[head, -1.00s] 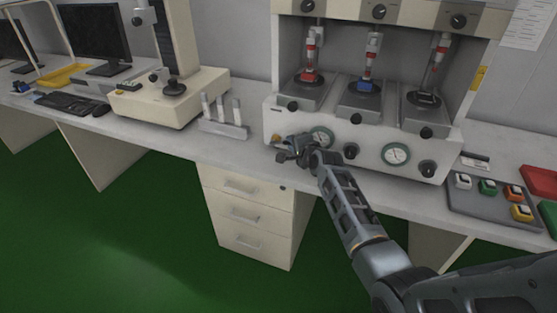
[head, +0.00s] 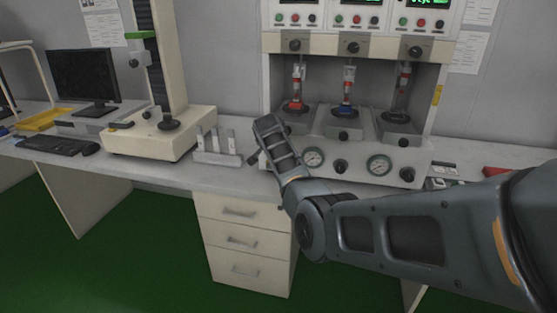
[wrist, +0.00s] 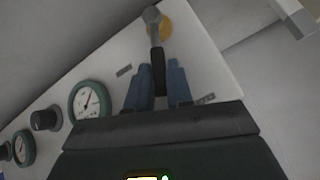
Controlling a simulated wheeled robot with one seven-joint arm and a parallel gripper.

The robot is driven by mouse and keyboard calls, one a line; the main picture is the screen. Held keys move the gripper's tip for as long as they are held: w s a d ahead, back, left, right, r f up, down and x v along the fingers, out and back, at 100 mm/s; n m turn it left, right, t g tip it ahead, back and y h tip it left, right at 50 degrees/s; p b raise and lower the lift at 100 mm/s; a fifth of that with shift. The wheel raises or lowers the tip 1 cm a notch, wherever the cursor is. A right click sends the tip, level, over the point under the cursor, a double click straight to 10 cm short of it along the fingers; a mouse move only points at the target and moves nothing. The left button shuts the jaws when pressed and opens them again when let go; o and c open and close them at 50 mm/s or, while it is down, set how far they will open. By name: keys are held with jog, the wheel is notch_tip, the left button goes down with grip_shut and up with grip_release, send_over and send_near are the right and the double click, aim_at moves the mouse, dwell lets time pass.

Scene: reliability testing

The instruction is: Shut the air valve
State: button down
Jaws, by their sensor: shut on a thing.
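The air valve is on the left end of the tester's cream front panel. In the wrist view it has a black lever handle (wrist: 158,68), a silver pivot (wrist: 152,17) and a yellow base (wrist: 167,28). My gripper (wrist: 159,73) has its blue-grey fingers closed on either side of the handle, and the pivot is beyond the fingertips. In the head view, my wrist and forearm hide the valve and most of my gripper.
Two round gauges (head: 313,158) (head: 379,165) and black knobs (head: 340,167) line the tester front (head: 362,178). A small rack with white posts (head: 216,158) stands close left of my wrist. A drawer unit (head: 242,240) is below the bench.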

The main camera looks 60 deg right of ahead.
jog(key=w+g+b, duration=0.1)
jog(key=b, duration=0.1)
jog(key=w+a+n+g+h+b, duration=0.1)
jog(key=b, duration=0.2)
jog(key=shift+w+n+g, duration=0.25)
jog(key=shift+n+g, duration=0.05)
jog(key=shift+g, duration=0.1)
jog(key=shift+r, duration=0.1)
jog(key=c, duration=1.1)
grip_release()
jog(key=v, duration=0.7)
jog(key=shift+a+r, duration=0.25)
